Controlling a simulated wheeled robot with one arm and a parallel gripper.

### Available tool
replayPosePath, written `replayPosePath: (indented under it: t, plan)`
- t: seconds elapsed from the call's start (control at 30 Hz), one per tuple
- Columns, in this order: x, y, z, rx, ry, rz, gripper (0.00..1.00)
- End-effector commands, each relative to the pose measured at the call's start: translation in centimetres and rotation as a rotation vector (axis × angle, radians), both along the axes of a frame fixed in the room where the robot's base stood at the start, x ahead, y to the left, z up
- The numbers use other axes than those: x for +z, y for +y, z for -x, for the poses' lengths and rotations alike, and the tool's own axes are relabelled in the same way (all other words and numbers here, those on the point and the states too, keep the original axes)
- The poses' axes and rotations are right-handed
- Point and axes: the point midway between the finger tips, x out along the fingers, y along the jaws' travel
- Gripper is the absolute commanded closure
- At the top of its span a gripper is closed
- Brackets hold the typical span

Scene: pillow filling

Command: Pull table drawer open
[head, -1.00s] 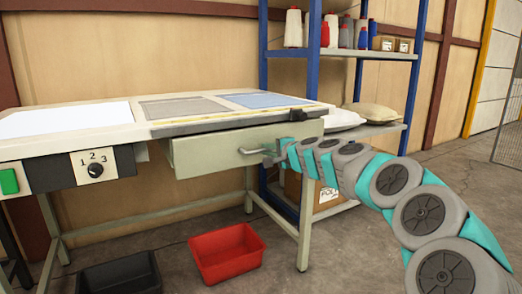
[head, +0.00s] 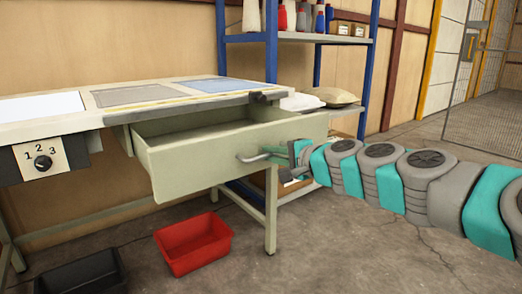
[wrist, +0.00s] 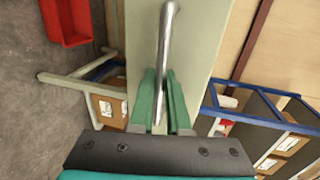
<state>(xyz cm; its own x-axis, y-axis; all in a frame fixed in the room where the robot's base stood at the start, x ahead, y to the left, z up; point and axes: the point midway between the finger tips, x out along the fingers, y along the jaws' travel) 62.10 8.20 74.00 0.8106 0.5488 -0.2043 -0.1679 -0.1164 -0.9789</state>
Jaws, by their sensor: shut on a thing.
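The table drawer (head: 200,160) is a pale green box under the worktable (head: 110,112). It is pulled well out, and its inside shows empty where I can see it. Its metal bar handle (head: 252,158) is on the front panel; in the wrist view the handle (wrist: 168,40) runs down between my fingers. My gripper (head: 292,152) is at the right end of the handle, shut on it. In the wrist view its green fingers (wrist: 160,100) lie on both sides of the bar. The drawer's back end is hidden under the tabletop.
A red bin (head: 195,243) and a black bin (head: 88,275) stand on the floor below. A blue shelf rack (head: 270,40) with spools and boxes stands behind the table. The floor in front of the drawer is clear.

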Motion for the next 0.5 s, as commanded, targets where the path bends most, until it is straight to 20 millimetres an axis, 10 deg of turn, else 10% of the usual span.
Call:
replayPosePath:
  t: [0.5]
  plan:
    - [-0.08, -0.66, 0.93, 0.0, 0.001, 0.001, 1.0]
